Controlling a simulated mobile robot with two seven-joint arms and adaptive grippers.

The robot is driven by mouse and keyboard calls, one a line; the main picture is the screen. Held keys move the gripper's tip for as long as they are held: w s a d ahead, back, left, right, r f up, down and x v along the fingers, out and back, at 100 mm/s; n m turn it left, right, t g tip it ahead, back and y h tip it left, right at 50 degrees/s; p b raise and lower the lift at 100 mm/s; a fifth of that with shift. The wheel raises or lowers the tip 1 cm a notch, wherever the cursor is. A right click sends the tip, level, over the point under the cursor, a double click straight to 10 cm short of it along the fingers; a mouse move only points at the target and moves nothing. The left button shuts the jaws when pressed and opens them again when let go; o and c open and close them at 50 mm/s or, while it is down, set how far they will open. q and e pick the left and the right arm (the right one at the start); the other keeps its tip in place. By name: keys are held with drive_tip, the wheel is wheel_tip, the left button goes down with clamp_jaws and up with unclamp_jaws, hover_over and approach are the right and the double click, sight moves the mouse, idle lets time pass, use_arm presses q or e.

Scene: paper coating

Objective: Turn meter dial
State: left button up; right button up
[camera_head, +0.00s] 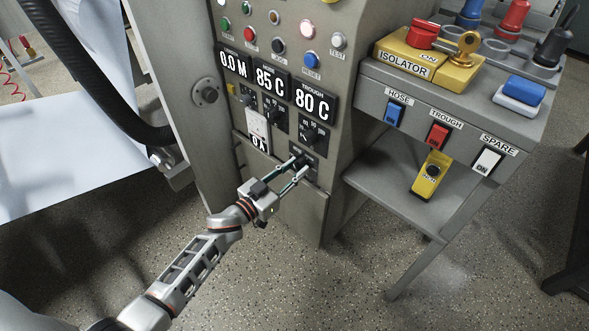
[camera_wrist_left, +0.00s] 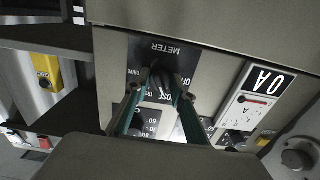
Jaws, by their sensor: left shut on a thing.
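The meter dial (camera_wrist_left: 160,82) is a dark knob on a black plate marked METER, low on the grey control cabinet. In the left wrist view the plate appears upside down, with DRIVE, OFF and a partly covered HOSE marking around the knob. My left gripper (camera_wrist_left: 160,88) is shut on the dial, with one finger on each side of it. In the head view my left gripper (camera_head: 299,166) reaches up to the plate from the lower left and hides most of the dial. The exact pointing of the dial is hard to tell. My right gripper is not in view.
Displays reading 0.0 M, 85 C and 80 C (camera_head: 314,102) sit above, with dark knobs below them. A white meter (camera_head: 257,128) reads 0 A. To the right, a side shelf (camera_head: 385,178) holds a yellow box (camera_head: 431,178). An isolator (camera_head: 430,58) stands above it.

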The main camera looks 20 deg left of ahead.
use_arm(q)
drive_tip(key=shift+m, duration=0.3)
drive_tip(key=m+b, duration=0.1)
drive_tip(key=m, duration=0.9)
drive_tip(key=shift+a+m, duration=0.1)
drive_tip(key=shift+m, duration=0.3)
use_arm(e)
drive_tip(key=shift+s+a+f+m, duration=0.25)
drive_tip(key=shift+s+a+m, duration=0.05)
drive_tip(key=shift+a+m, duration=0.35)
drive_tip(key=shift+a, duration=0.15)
use_arm(q)
drive_tip(key=o, duration=1.1)
